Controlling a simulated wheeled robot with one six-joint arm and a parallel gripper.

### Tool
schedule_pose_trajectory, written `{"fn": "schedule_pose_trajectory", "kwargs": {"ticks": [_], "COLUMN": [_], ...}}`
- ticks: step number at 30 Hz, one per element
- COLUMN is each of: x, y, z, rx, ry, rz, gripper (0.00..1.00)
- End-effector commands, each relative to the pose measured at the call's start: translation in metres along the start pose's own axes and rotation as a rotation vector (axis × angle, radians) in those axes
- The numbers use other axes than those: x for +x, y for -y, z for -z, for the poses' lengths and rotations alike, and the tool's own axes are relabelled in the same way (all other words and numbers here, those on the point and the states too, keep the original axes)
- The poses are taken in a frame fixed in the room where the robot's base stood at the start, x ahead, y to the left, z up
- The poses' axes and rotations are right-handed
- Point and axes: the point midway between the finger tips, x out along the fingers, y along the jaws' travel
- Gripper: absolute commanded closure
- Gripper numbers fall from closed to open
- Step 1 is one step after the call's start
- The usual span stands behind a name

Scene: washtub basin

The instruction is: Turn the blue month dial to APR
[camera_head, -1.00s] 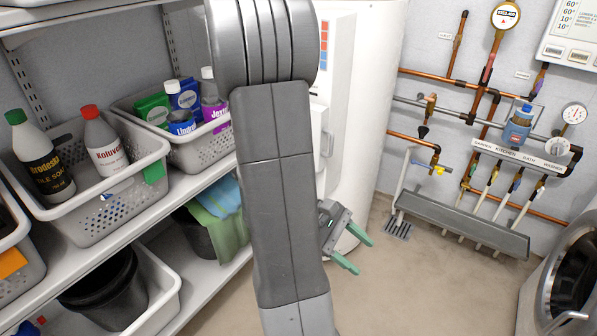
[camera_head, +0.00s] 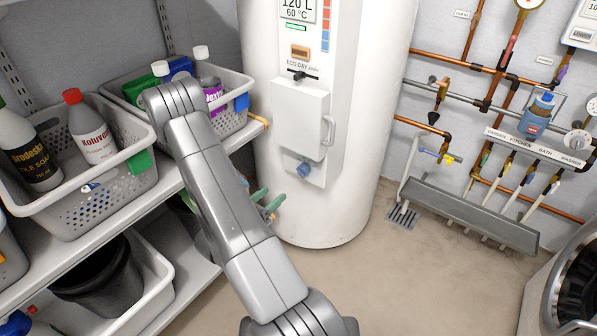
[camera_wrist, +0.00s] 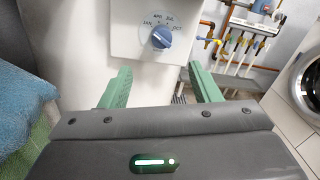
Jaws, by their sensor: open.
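The blue month dial (camera_wrist: 161,39) is on a white panel, in the upper middle of the wrist view. Printed labels JAN, APR, JUL and OCT arc over it. Its pointer setting is too small to tell. In the head view my gripper (camera_head: 268,205) is at the lower left of the dial, partly hidden by my arm.
A shelf with plastic baskets (camera_head: 90,205) of bottles stands close on the left. Copper pipes and a grey trough (camera_head: 470,212) are on the right wall. A round-doored machine (camera_head: 570,290) is at the lower right. The floor before the heater is clear.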

Motion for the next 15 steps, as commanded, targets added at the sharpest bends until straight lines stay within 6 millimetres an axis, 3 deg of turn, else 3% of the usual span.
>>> {"fn": "schedule_pose_trajectory", "kwargs": {"ticks": [15], "x": [0.068], "y": [0.002], "z": [0.001], "rx": [0.005], "ry": [-0.002], "rz": [0.008], "gripper": [0.43]}}
